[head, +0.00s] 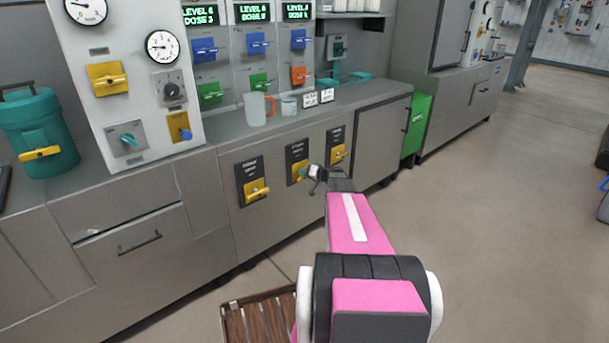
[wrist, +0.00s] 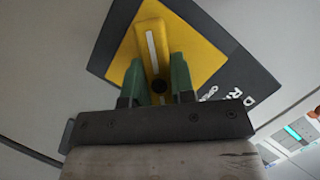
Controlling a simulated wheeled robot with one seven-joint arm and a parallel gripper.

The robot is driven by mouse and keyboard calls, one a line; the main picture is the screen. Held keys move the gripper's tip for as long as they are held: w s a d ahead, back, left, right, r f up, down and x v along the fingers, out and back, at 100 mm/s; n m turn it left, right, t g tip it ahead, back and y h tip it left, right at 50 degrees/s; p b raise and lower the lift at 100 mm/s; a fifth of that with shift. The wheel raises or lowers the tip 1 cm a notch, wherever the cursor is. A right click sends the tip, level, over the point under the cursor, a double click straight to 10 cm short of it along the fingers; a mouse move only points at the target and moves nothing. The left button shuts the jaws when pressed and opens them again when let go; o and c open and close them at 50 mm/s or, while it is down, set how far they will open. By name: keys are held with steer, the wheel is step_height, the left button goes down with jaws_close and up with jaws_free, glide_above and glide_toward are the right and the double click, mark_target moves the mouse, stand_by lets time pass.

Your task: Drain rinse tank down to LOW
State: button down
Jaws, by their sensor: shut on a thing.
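My gripper (head: 304,173) is at the middle of three drain panels on the cabinet front in the head view. In the wrist view its green fingers (wrist: 160,78) are shut on a yellow valve handle (wrist: 152,45) with a white stripe, one finger on each side. The handle stands on a yellow square plate (wrist: 203,58) on a dark label panel (wrist: 105,50). Only part of its lettering shows, with "OPEN" near the plate. The left yellow valve (head: 256,190) and right yellow valve (head: 338,154) are free. Tank displays (head: 251,12) show LEVEL and DOSE; their digits are hard to read.
Above the valves is a counter (head: 235,130) with a clear beaker (head: 255,109), cups and small label cards (head: 318,97). A green bin (head: 416,125) stands right of the cabinet. A wooden slatted mat (head: 258,318) lies on the floor.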

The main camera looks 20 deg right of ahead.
steer(key=shift+n+h, duration=0.3)
steer(key=shift+n, duration=0.1)
stand_by(0.3)
steer(key=c, duration=1)
jaws_free()
steer(key=shift+o, duration=0.2)
steer(key=v, duration=1.1)
